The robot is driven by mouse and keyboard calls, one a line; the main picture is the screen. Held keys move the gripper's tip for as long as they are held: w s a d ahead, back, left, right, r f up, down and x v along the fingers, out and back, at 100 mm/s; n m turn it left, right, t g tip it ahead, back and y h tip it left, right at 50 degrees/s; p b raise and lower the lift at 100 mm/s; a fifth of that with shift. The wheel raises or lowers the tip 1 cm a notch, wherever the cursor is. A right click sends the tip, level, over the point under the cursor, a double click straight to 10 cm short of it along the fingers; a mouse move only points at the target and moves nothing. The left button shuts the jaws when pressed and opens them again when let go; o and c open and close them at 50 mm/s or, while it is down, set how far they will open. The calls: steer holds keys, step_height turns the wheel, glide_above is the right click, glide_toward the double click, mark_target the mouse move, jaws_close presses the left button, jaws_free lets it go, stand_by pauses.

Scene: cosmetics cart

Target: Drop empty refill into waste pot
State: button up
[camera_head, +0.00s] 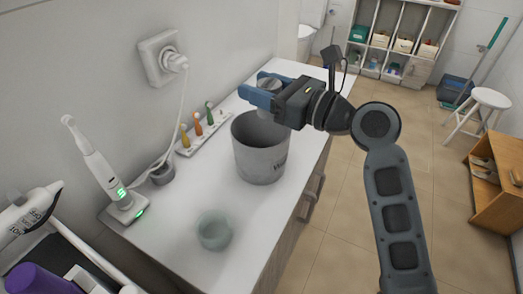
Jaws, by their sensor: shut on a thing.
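The waste pot (262,160) is a grey, open cylinder with lettering on its side. It stands upright on the white countertop. My gripper (262,97) is over the pot's back rim, with blue fingers pointing left. It is shut on a small pale grey cylinder, the refill (267,112), which hangs at or just above the pot's opening. Whether the refill's lower end is inside the pot, I cannot tell.
A translucent green cup (214,232) stands in front of the pot. An electric toothbrush (95,165) on a lit charger stands at left. Behind the pot lies a white tray (207,128) with small coloured brush heads. A cord runs to a wall plug (172,61).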

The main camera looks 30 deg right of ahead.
steer(key=o, duration=1.1)
steer(key=b+v, duration=0.1)
steer(key=v, duration=0.6)
steer(key=shift+s+d, duration=0.2)
steer(key=shift+s, duration=0.15)
